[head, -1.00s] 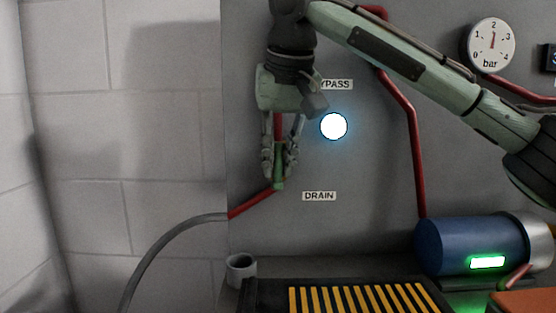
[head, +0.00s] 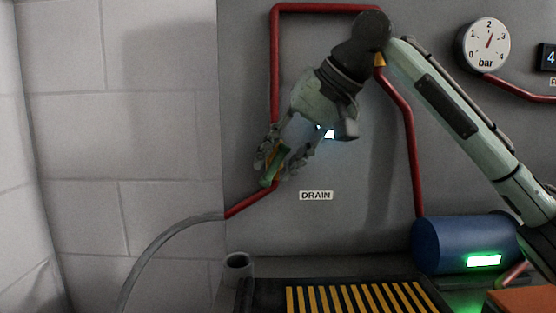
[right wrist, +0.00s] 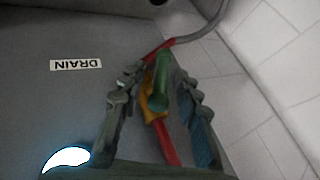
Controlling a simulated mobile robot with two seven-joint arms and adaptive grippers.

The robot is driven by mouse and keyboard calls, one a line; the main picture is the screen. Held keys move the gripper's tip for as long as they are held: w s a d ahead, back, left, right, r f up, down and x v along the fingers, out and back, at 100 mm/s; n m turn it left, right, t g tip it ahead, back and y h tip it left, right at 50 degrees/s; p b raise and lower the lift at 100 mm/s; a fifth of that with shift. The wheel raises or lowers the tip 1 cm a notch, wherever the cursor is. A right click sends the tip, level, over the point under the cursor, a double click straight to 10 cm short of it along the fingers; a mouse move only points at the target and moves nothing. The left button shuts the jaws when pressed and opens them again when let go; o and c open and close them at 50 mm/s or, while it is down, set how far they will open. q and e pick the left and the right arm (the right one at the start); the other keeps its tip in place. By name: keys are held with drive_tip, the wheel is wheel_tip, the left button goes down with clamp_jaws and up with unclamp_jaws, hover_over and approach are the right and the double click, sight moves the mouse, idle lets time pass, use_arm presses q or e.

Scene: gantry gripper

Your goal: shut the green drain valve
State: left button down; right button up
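The drain valve's green handle (head: 268,175) is on the red pipe at the left of the grey panel, left of the DRAIN label (head: 316,195). It looks tilted, its upper end leaning right. My right gripper (head: 276,172) is tilted, with its fingers spread on both sides of the handle. In the right wrist view, the green handle (right wrist: 160,85) and a yellow part (right wrist: 151,101) lie between the fingers. A gap shows on the right finger's side; touch on the left is unclear. My left gripper is out of view.
The red pipe (head: 274,60) runs up and across the panel. A round white light (head: 329,134) is partly behind my gripper. A gauge (head: 487,45) is at top right. A blue cylinder (head: 465,245), a grey cup (head: 237,266) and a yellow-striped grate (head: 350,298) are below.

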drive_tip(key=v, duration=1.2)
drive_tip(key=shift+o, duration=0.2)
drive_tip(key=shift+f, duration=0.1)
